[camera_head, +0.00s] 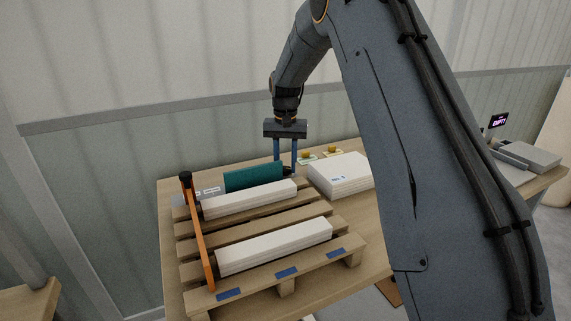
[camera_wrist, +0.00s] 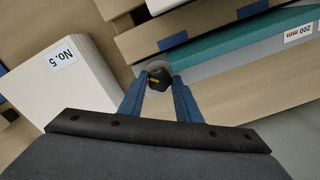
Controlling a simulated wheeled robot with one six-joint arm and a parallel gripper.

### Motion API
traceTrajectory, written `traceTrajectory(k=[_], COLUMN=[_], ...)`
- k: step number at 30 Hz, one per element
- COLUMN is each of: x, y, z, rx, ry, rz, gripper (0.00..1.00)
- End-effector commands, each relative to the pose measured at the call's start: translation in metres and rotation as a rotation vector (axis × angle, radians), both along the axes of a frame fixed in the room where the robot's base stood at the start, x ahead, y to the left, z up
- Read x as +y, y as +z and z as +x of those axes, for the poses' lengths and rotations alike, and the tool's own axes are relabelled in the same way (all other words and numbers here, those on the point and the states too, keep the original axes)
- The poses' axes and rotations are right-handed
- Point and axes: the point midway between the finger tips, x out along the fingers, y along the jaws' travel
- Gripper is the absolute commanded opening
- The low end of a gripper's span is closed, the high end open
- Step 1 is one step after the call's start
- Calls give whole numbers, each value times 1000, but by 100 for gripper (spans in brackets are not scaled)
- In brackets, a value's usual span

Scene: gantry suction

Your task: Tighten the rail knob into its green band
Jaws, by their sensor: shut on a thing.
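The knob (camera_wrist: 158,80) is dark with a small yellow mark, and it sits in front of a pale grey round part in the wrist view. My gripper (camera_wrist: 160,77) has one finger on each side of it and is shut on it. In the head view my gripper (camera_head: 286,170) points down at the far right end of the teal block (camera_head: 253,177); the knob is hard to make out there. The teal block also shows in the wrist view (camera_wrist: 230,48), beside the knob. I cannot make out a green band on the knob or around it.
A wooden pallet (camera_head: 290,268) with blue marks carries white bars (camera_head: 275,247). An orange bar (camera_head: 198,240) crosses its left side. A white stack (camera_head: 340,175), labelled No. 5 in the wrist view, stands right of my gripper. Two yellow pieces (camera_head: 306,155) sit behind.

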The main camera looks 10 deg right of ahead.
Motion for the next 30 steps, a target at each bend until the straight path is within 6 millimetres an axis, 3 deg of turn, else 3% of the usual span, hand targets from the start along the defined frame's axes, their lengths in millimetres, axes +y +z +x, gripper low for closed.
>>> traceTrajectory(k=[8,9,12,23,30], x=[0,0,0,0,0], y=[1,1,1,6,41], z=[1,1,1,1,2], rx=[-3,-3,-3,-3,-5], ry=[-3,-3,-2,-1,-1], rz=[0,0,0,0,0], gripper=[8,36,49,49,49])
